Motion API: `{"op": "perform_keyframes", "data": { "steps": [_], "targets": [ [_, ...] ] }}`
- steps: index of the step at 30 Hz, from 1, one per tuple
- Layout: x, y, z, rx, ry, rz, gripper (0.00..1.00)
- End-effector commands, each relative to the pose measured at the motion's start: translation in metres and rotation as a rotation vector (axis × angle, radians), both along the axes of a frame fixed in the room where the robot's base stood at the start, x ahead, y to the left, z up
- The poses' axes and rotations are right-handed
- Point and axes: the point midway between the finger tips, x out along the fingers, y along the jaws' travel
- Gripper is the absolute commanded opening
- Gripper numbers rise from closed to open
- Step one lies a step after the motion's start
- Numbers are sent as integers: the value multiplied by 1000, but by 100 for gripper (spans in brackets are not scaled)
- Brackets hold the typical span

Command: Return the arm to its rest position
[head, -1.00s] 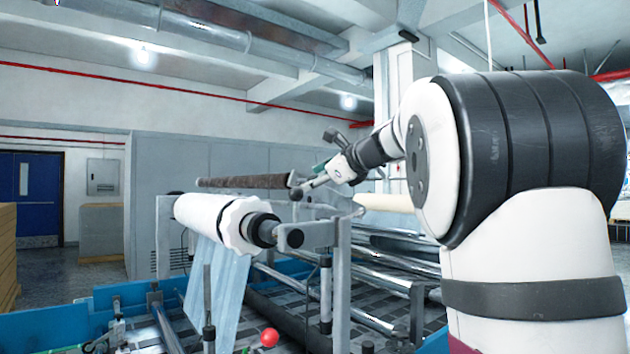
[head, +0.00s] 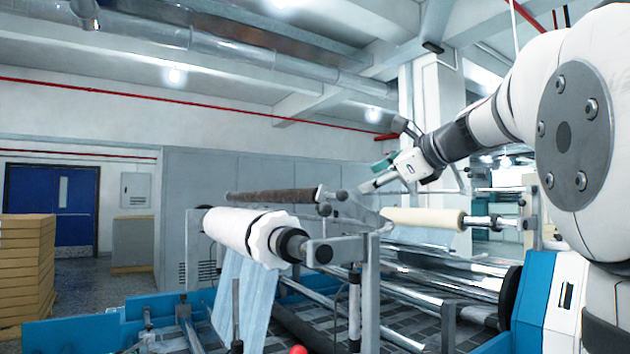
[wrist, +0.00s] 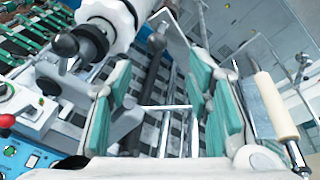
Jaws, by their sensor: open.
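My gripper (head: 368,182) is in the head view at the end of my raised arm, right of centre, above the laminating machine. In the wrist view its two green-padded fingers (wrist: 160,100) stand wide apart with nothing between them. The white laminating roll (head: 236,232) lies on its holder at the machine's left, with a pale blue film hanging from it; it also shows at the top of the wrist view (wrist: 108,15). My gripper is apart from this roll, to its right and higher in the head view.
A dark roller (head: 272,196) lies behind the white roll. A cream roll (head: 425,217) sits further right, and also shows in the wrist view (wrist: 272,100). Metal rollers (head: 450,280) and blue machine sides fill the front. Stacked boxes (head: 27,265) stand at the left. The space above the machine is clear.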

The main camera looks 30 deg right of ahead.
Motion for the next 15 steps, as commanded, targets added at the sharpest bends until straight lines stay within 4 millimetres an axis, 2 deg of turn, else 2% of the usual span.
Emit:
{"op": "perform_keyframes", "data": {
  "steps": [8, 10, 13, 15],
  "targets": [
    [0, 0, 0, -1, 1, 1, 46],
    [-1, 7, -5, -20, 11, 17, 46],
    [-5, 34, -23, -104, 56, 82, 46],
    [-12, 61, -44, -205, 103, 160, 46]
  ]
}}
